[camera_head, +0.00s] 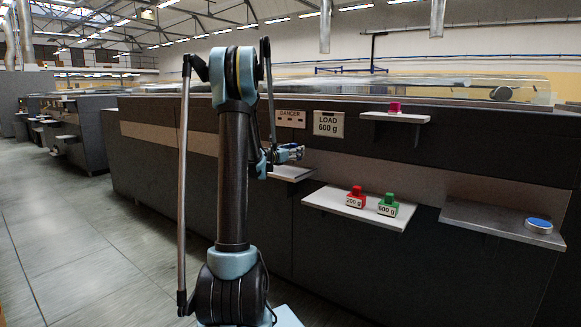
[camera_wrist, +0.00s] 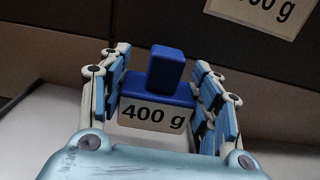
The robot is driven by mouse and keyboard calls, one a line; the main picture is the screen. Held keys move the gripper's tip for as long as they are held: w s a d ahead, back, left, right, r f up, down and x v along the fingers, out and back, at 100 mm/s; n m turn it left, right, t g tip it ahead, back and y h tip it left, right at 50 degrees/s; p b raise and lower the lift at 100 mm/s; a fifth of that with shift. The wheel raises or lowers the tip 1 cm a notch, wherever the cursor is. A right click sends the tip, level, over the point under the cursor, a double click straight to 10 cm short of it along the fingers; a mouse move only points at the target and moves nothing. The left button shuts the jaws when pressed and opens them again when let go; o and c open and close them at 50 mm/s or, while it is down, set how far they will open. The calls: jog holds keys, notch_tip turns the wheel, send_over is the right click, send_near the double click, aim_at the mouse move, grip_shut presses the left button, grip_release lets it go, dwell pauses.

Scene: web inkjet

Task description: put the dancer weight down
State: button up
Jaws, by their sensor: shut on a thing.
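My gripper (camera_wrist: 160,100) is shut on a blue weight (camera_wrist: 166,70) labelled 400 g, with a finger on each side of it. In the head view my gripper (camera_head: 291,153) is at a small white shelf (camera_head: 292,173) below the DANCER sign (camera_head: 290,118). The blue weight is hard to make out there, and I cannot tell whether it touches the shelf. A LOAD 600 g sign (camera_head: 328,124) hangs right of the DANCER sign. A red 200 g weight (camera_head: 355,198) and a green 600 g weight (camera_head: 388,206) stand on a lower white shelf (camera_head: 325,199).
A grey metal shelf (camera_head: 480,217) at the right holds a round blue-topped disc (camera_head: 539,225). A small upper shelf (camera_head: 385,117) bears a magenta block (camera_head: 394,107). The long dark machine runs behind the shelves. The floor (camera_head: 80,240) at the left is clear.

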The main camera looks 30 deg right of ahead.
jog(key=shift+f, duration=2.8)
jog(key=o, duration=1.4)
